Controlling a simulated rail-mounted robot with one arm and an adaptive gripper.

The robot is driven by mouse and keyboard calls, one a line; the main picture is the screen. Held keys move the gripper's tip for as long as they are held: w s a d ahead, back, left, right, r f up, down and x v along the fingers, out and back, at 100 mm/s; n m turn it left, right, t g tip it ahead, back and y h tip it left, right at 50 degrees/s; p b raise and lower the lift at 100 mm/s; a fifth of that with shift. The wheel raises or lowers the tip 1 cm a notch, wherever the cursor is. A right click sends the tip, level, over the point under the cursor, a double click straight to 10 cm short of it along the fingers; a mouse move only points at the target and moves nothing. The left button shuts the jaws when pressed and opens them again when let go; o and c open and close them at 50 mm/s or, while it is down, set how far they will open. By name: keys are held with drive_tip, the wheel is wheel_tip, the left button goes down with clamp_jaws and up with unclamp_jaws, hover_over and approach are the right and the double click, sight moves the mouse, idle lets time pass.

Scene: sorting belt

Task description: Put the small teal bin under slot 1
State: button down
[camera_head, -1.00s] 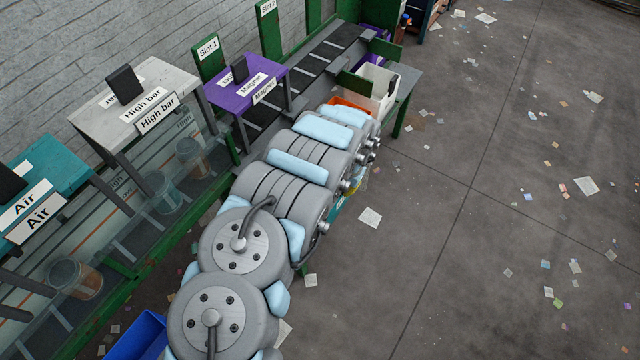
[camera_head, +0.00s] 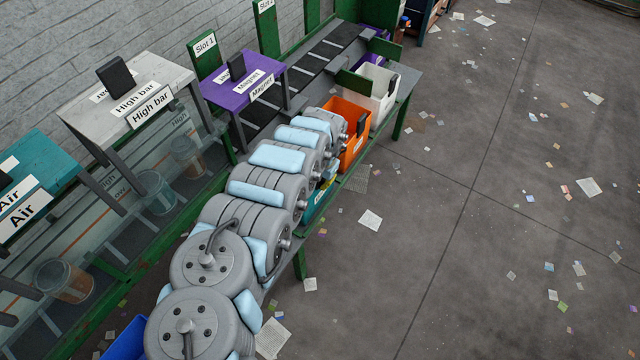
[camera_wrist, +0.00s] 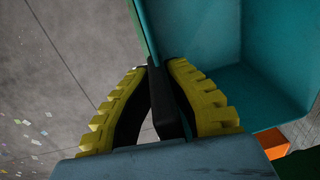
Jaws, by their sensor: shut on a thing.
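The teal bin (camera_head: 314,208) shows only in part in the head view, low beside the work surface's right edge, mostly hidden by my arm. In the wrist view the teal bin (camera_wrist: 243,45) fills the upper right, and its inside looks empty. My gripper (camera_wrist: 160,68) has yellow ribbed fingers shut on a black piece at the bin's near wall. The gripper is largely hidden behind my arm in the head view. The Slot 1 sign (camera_head: 203,46) stands on a green post at the back, behind the purple Magnet table.
An orange bin (camera_head: 354,145) and a white bin (camera_head: 382,101) stand along the right side of the line. The purple Magnet table (camera_head: 243,92) and white High bar table (camera_head: 80,100) stand at the left. The floor on the right is open, with scattered paper.

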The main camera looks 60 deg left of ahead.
drive_tip(key=shift+f, duration=0.2)
drive_tip(key=c, duration=1.2)
unclamp_jaws()
drive_tip(key=shift+c, duration=0.2)
wheel_tip(320, 180, up, 12)
drive_tip(key=d+p, duration=0.1)
drive_tip(key=p, duration=0.2)
drive_tip(key=shift+w+p, duration=0.4)
drive_tip(key=shift+w, duration=0.1)
